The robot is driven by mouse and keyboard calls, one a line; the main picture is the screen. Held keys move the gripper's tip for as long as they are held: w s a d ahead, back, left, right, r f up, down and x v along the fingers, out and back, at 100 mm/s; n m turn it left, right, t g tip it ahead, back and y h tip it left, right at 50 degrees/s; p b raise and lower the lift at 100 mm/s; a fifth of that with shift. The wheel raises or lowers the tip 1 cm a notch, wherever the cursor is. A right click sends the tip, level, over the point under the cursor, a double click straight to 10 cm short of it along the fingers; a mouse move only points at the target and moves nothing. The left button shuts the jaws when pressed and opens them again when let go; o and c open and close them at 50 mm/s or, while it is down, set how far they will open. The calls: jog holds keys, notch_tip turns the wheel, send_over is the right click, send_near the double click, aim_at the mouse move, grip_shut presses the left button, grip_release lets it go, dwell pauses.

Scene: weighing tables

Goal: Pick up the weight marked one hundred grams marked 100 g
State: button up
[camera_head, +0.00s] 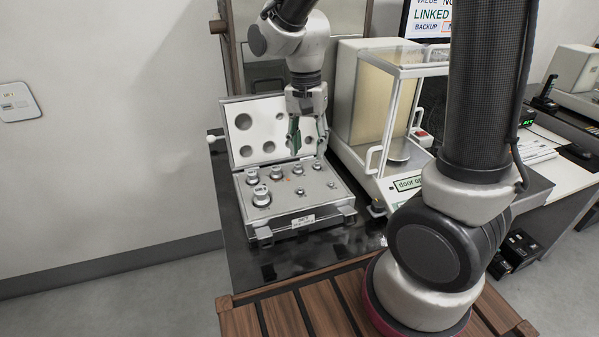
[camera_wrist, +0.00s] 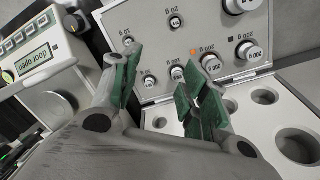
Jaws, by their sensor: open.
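The metal knob weights stand in an open weight case (camera_head: 296,226) on the dark table. I take the third weight of the back row (camera_head: 297,169) for the 100 g one, by its place beside the 200 g weights. It shows in the wrist view (camera_wrist: 177,72) close to the right finger; its own label is too small to read surely. My gripper (camera_head: 308,146) is open and empty, pointing down above the back row. In the wrist view its green-padded fingers (camera_wrist: 160,70) stand apart, with the 50 g-sized weight (camera_wrist: 150,81) also between them.
Two weights marked 200 g (camera_wrist: 211,62) (camera_wrist: 248,51) and a larger weight (camera_head: 261,196) stand nearby. The case's raised lid (camera_head: 268,117) with round recesses is close behind my gripper. A glass-walled balance (camera_head: 403,95) stands right of the case. The table's front is clear.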

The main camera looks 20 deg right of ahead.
aim_at(298, 165)
jog(key=w+m, duration=0.1)
jog(key=m, duration=0.2)
jog(key=w+a+m, duration=0.1)
jog(key=w+m, duration=0.1)
jog(key=shift+a+f+m+t, duration=0.1)
jog(key=shift+a+m+t, duration=0.1)
jog(key=shift+m+t, duration=0.15)
jog(key=shift+w+a+m, duration=0.1)
jog(key=shift+w+m, duration=0.2)
jog(key=shift+m, duration=0.85)
jog(key=shift+w+m, duration=0.1)
jog(key=shift+m, duration=0.9)
jog(key=shift+f, duration=0.25)
notch_tip(298, 165, down, 7)
jog(key=shift+f, duration=0.1)
grip_shut()
